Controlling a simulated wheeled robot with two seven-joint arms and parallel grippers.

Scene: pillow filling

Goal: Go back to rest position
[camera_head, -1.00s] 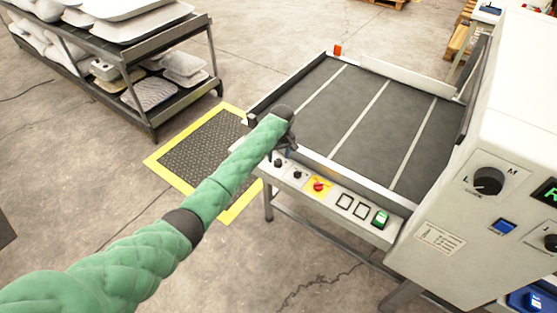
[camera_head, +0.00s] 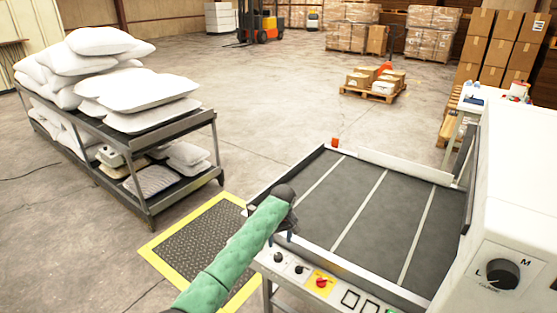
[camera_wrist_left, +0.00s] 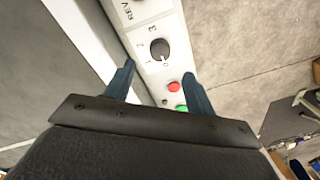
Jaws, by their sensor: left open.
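My left arm comes in from the bottom of the head view in a green sleeve. Its left gripper (camera_head: 283,236) is over the near left corner of the conveyor table (camera_head: 345,205), by the front control panel (camera_head: 300,272). In the left wrist view the two fingers (camera_wrist_left: 158,85) are spread apart with nothing between them. Beyond them that view shows a dark knob (camera_wrist_left: 159,48), a red button (camera_wrist_left: 174,87) and a green button (camera_wrist_left: 181,107). The right gripper is not in view.
A white machine (camera_head: 520,190) stands at the right end of the conveyor. A rack (camera_head: 150,198) with white pillows (camera_head: 140,90) is at the left. A yellow-edged mat (camera_head: 205,240) lies on the floor by the conveyor. Pallets, boxes and a forklift (camera_head: 262,25) are far back.

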